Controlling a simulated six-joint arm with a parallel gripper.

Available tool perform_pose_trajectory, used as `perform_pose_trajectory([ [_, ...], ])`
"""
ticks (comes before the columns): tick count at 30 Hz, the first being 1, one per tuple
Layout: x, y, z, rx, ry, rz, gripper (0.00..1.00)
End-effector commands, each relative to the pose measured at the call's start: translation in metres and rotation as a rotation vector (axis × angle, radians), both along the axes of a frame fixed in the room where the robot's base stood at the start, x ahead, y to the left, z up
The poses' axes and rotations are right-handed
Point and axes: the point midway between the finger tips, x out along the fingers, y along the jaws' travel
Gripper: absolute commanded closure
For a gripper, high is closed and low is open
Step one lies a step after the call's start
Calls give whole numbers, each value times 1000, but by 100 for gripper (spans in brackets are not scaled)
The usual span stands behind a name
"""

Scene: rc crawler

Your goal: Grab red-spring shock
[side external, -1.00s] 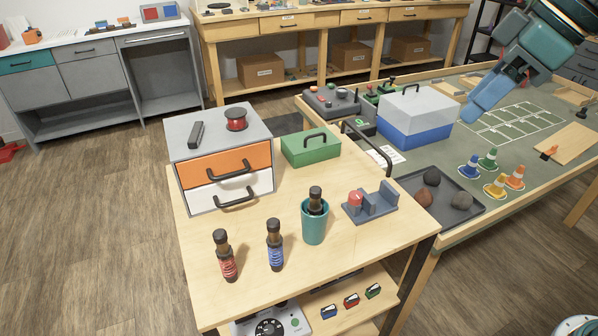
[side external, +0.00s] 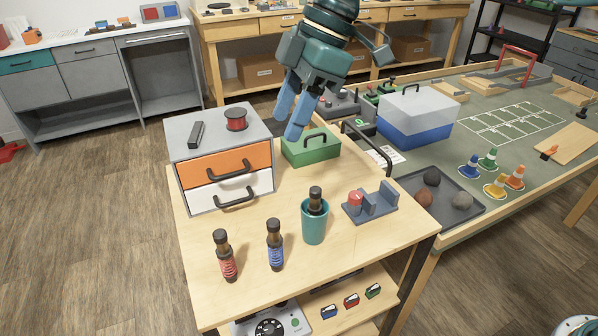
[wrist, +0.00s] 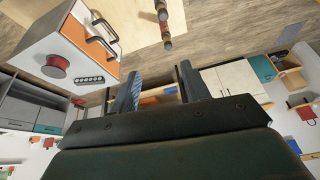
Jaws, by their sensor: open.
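The red-spring shock (side external: 228,258) stands upright on the wooden table at the front left, with a black cap and red coils. A blue-spring shock (side external: 275,248) stands upright to its right. A third dark-topped shock (side external: 316,203) sits in a teal cup (side external: 314,228), its lower part hidden. My gripper (side external: 290,115) is open and empty, with blue fingers pointing down above the back of the table, well apart from the shocks. In the wrist view a shock with reddish coils (wrist: 164,20) shows at the top, beyond the fingers of my gripper (wrist: 157,88).
A grey drawer box (side external: 190,160) with orange and white fronts stands at the back left, a red spool (side external: 236,120) on top. A green case (side external: 310,150) lies below my gripper. A grey holder (side external: 372,206) stands right of the cup.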

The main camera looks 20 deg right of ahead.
Motion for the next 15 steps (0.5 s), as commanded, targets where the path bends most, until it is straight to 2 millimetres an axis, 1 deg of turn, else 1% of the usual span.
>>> perform_pose_trajectory([
  [1, 4, 11, -10, -3, 2, 43, 53],
  [3, 6, 25, -21, -7, 0, 106, 53],
  [9, 11, 61, -55, -14, -9, 275, 53],
  [12, 10, 74, -70, -19, -13, 342, 53],
  [15, 9, 82, -80, -20, -17, 389, 53],
])
